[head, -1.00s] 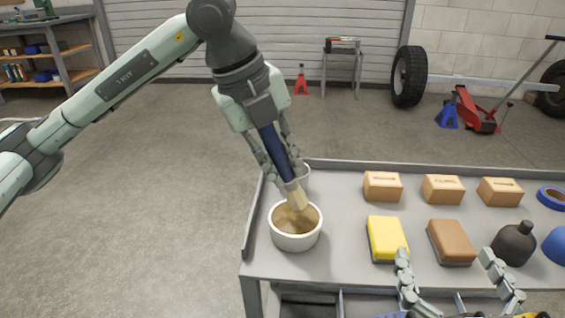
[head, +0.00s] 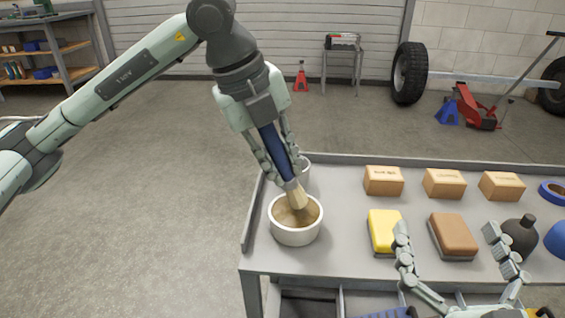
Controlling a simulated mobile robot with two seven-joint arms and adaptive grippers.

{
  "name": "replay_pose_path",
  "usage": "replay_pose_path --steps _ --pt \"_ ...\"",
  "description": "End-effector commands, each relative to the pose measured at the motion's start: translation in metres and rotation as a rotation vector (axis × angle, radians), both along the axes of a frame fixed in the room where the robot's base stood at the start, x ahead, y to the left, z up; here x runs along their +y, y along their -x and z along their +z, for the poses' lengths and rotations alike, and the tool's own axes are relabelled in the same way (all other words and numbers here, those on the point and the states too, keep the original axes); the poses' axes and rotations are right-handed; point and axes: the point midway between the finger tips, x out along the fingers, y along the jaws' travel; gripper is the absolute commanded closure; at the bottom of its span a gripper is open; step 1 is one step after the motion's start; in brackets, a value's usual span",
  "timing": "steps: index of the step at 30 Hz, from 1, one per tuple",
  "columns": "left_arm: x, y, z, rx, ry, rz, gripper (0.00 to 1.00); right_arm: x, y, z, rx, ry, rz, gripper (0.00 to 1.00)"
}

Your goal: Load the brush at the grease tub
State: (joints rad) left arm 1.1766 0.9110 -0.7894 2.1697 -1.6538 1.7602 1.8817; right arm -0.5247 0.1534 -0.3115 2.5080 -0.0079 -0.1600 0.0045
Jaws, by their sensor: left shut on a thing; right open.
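The grease tub (head: 296,234) is a white round tub with brown grease inside, at the left end of the grey cart top. The brush (head: 273,145) has a dark blue handle, a pale metal band and light bristles (head: 297,197). My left gripper (head: 277,178) is shut on the brush and holds it tilted, bristles down. The bristle tips are at the grease, over the tub's opening; I cannot tell how deep they reach.
A yellow sponge (head: 383,230), a brown sponge (head: 453,235), several small cardboard boxes (head: 384,180), a dark bottle (head: 520,237) and blue tape (head: 552,192) occupy the cart (head: 340,200).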

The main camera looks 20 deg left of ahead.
Motion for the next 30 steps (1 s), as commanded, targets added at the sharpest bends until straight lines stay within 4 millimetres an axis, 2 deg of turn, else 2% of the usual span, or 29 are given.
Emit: replay_pose_path --steps 30 --pt "0.0 -0.0001 -0.0084 -0.001 0.001 0.0 1.0 -0.0001 -0.0001 -0.0076 0.001 0.0 0.0 0.02"
